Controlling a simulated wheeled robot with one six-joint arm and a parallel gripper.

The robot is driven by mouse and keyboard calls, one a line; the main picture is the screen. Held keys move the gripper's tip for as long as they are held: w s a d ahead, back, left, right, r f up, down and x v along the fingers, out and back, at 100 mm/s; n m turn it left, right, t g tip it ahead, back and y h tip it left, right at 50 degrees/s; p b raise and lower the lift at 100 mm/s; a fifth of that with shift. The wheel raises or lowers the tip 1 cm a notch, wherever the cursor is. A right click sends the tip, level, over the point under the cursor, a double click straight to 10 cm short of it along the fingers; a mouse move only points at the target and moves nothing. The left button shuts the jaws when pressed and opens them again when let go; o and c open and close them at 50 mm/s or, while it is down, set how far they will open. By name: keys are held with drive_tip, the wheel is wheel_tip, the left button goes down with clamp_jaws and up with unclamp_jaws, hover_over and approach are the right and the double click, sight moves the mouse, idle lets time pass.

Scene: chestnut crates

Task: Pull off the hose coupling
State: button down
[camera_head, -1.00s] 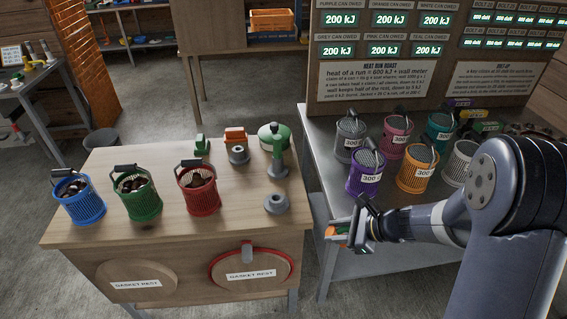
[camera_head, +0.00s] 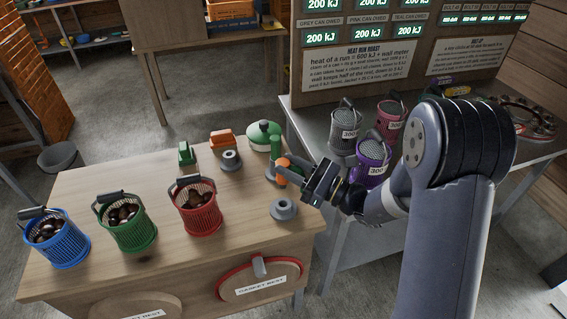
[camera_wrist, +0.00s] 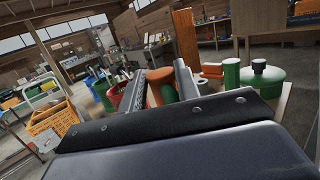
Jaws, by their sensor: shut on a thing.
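My gripper (camera_head: 281,173) is shut on an orange cylindrical piece (camera_head: 283,162) over the right side of the wooden bench. In the wrist view my gripper (camera_wrist: 160,85) has the orange piece (camera_wrist: 160,90) between its fingers. I cannot tell for sure whether this piece is the hose coupling. I cannot tell whether the two touch. A green domed tank (camera_head: 262,133) is behind it and also shows in the wrist view (camera_wrist: 264,82).
On the bench (camera_head: 165,240) are a blue basket (camera_head: 68,248), a green basket (camera_head: 136,235) and a red basket (camera_head: 205,218), holding brown chestnuts. A grey flanged fitting (camera_head: 283,209) lies near the right edge. The metal table (camera_head: 345,185) with labelled baskets is at right.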

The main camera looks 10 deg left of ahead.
drive_tip(key=shift+f+b, duration=2.6)
drive_tip(key=shift+f, duration=0.2)
drive_tip(key=shift+f+b, duration=0.15)
drive_tip(key=shift+b, duration=0.2)
drive_tip(key=shift+f+b, duration=1.65)
drive_tip(key=shift+f, duration=0.25)
drive_tip(key=c, duration=1)
unclamp_jaws()
drive_tip(key=shift+r, duration=0.1)
drive_tip(key=shift+o, duration=0.2)
drive_tip(key=shift+d, duration=0.15)
drive_tip(key=v, duration=1)
drive_tip(key=shift+s+d+b, duration=0.15)
drive_tip(key=shift+d+b, duration=0.1)
drive_tip(key=shift+b, duration=0.05)
